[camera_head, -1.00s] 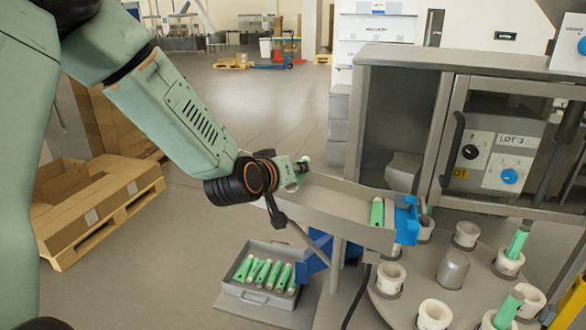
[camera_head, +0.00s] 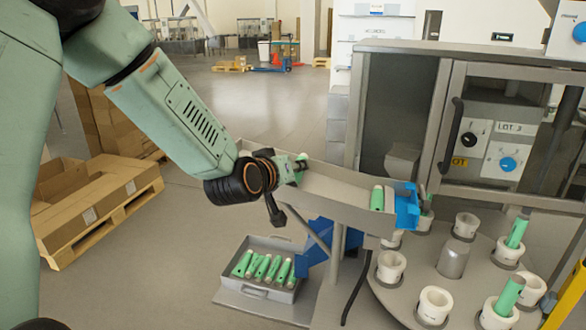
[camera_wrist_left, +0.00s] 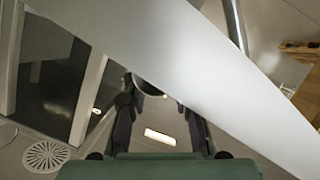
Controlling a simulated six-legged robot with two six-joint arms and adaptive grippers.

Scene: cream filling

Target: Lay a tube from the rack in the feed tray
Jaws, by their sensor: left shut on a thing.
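The feed tray (camera_head: 335,189) is a long grey trough; it runs from my left gripper to a blue piece at its right end. One green tube (camera_head: 377,198) lies in it near that end. My left gripper (camera_head: 299,168) is at the tray's left end, shut on a green tube of which only a small part shows. In the left wrist view, the two dark fingers (camera_wrist_left: 160,115) flank a dark round end, and a pale broad surface crosses above them. The rack (camera_head: 262,291) is a grey box on the lower left with several green tubes. My right gripper is not in view.
A round table (camera_head: 400,308) with white cups (camera_head: 391,266), some holding green tubes, stands at the lower right. A grey cabinet (camera_head: 400,110) with glass doors stands behind the tray. Cardboard boxes on a pallet (camera_head: 100,218) are at the left. Open floor lies beyond.

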